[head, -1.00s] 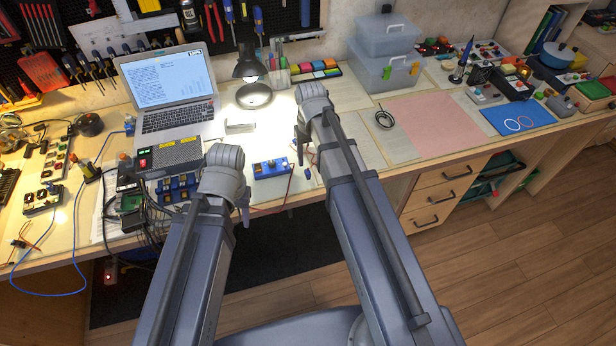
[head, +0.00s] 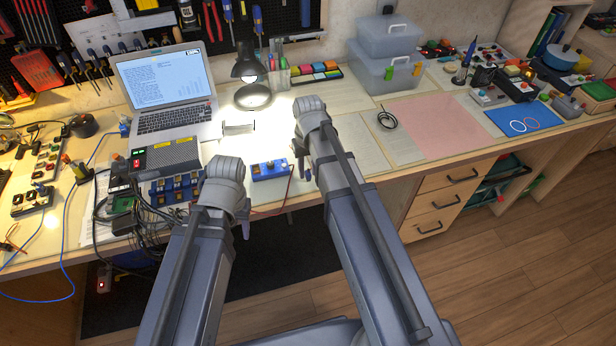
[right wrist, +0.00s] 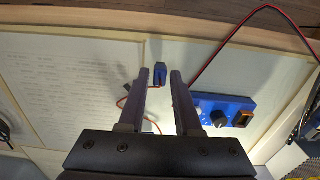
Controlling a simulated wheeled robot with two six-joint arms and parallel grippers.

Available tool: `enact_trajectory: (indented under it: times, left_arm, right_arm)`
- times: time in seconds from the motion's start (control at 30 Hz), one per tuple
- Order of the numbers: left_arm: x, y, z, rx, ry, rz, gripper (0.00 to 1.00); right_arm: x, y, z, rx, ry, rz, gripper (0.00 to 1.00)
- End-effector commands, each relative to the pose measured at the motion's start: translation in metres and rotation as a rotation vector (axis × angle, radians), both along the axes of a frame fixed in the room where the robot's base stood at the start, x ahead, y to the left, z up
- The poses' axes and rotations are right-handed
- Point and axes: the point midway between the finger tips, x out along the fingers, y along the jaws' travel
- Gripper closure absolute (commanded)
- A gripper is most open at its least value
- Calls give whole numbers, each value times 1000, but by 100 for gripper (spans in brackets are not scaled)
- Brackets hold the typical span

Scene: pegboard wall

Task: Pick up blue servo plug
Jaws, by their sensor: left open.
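The blue servo plug (right wrist: 159,76) is a small dark blue block near the table's front edge in the right wrist view. A thin red lead shows near it. My right gripper (right wrist: 160,82) is open, with one finger on each side of the plug near the fingertips and a visible gap on both sides. I cannot tell the height of the fingers over the table. In the head view the right gripper (head: 294,184) is mostly hidden behind its own arm. My left gripper (head: 244,228) is open and empty near the table's front edge, partly hidden by its wrist.
A blue box with knobs (head: 268,171) stands between the arms, with a red wire running from it. A laptop (head: 165,90), a lit lamp (head: 250,72) and a wired control unit (head: 168,158) stand further left. A pink mat (head: 450,127) lies clear on the right.

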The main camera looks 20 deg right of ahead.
Motion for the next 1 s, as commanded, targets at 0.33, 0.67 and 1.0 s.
enact_trajectory:
  times: [0.33,0.67,1.0]
  left_arm:
    - [0,0,0,0,0,0,50]
    - [0,0,0,0,0,0,50]
    - [0,0,10,0,0,0,50]
  right_arm:
    - [0,0,0,0,0,0,100]
    - [0,0,0,0,0,0,100]
    - [0,0,10,0,0,0,100]
